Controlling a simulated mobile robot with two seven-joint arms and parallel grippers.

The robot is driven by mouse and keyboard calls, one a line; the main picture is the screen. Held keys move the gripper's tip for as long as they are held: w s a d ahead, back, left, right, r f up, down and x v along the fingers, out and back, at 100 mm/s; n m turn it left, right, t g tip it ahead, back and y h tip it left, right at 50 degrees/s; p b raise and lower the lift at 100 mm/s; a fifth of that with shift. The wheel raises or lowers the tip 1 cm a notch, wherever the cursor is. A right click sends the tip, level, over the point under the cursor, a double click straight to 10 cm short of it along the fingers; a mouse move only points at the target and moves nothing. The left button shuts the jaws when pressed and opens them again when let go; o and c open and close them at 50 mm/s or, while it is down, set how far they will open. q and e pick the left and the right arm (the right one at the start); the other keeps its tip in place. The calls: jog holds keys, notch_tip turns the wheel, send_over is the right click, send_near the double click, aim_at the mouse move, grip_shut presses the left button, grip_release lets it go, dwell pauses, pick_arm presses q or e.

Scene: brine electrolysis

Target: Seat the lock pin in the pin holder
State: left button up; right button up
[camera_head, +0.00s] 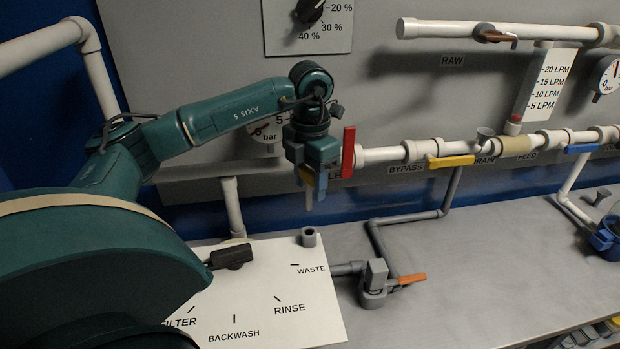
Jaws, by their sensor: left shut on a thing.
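My left gripper (313,178) points down and is shut on the lock pin (309,201), a thin grey pin whose lower end shows below the fingers. The upper part of the pin is hidden by the fingers. The likely pin holder, a short grey cylinder with a dark round opening (309,238), stands upright at the top right edge of the white label plate (325,300). In the picture the pin is above this holder, with a gap between them. My right gripper is not in view.
A black selector handle (230,256) lies over the plate. A red valve handle (348,152) is close beside my left gripper. White pipes (385,155) run along the grey wall panel behind.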

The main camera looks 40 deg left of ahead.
aim_at(310, 208)
pick_arm(q)
notch_tip(310, 208, down, 3)
jog(key=shift+f+b, duration=0.2)
jog(key=shift+b, duration=0.9)
jog(key=shift+f+b, duration=0.45)
jog(key=shift+f, duration=0.45)
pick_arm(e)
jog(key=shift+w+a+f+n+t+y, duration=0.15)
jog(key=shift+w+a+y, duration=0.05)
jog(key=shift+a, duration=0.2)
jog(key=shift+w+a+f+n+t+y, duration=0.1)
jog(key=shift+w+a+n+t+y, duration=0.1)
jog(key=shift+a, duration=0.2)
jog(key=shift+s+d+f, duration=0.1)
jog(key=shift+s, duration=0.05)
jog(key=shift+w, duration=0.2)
pick_arm(q)
jog(key=shift+f+b, duration=0.45)
jog(key=shift+f, duration=0.15)
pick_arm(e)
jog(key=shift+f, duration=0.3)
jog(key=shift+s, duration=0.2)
pick_arm(q)
jog(key=shift+f+b, duration=0.4)
jog(key=shift+f, duration=0.2)
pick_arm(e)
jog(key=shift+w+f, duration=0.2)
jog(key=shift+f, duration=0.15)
